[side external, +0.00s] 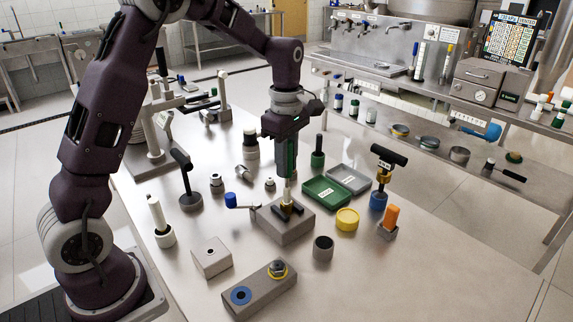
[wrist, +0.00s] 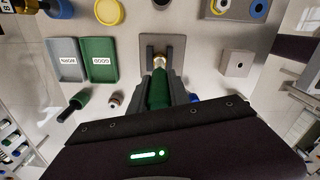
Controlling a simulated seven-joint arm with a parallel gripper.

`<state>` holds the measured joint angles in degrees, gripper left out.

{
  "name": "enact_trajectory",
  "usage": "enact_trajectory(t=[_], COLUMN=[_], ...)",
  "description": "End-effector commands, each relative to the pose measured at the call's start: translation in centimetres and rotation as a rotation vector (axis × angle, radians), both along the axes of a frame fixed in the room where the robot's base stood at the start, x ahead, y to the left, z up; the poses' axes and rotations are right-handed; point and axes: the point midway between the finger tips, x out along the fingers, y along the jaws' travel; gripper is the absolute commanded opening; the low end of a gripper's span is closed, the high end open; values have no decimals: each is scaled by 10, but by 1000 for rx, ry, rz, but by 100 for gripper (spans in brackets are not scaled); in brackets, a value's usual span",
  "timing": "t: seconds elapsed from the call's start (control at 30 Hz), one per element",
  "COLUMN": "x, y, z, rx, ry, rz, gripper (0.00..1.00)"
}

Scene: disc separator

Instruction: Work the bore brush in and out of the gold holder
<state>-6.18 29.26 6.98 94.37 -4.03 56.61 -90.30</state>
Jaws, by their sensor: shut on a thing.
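My gripper (side external: 288,160) points straight down over a grey block (side external: 283,228) on the table. It is shut on the green handle of the bore brush (wrist: 158,88), which stands upright between the fingers. A thin pale length of the brush (side external: 287,188) shows below the gripper, reaching down to the gold holder (side external: 287,208). The gold holder sits on the block between two black jaws. In the wrist view the gold holder (wrist: 159,62) lies in line with the green handle. How deep the brush sits in the holder is hidden.
Green and grey trays (side external: 325,194) stand right of the block. A yellow cup (side external: 347,219) and a dark cup (side external: 323,248) stand nearby. A blue-ended handle (side external: 232,200) lies close on the left. A black T-handled tool (side external: 383,175) stands farther right. The front right table is clear.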

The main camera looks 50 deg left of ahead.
Motion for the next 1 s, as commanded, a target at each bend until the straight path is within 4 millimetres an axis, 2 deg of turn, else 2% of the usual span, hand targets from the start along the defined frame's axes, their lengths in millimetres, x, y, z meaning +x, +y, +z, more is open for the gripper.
enact_trajectory(t=[0.27, 0.47, 0.7, 0.87, 1.0], x=[0, 0, 0, 0, 0], y=[0, 0, 0, 0, 0], z=[-20, -19, 1, 0, -11], rx=[-1, 0, 0, 0, -1], ry=[2, 0, -1, 1, 2], rz=[-1, -1, 0, 0, 0], gripper=[0, 0, 0, 0, 0])
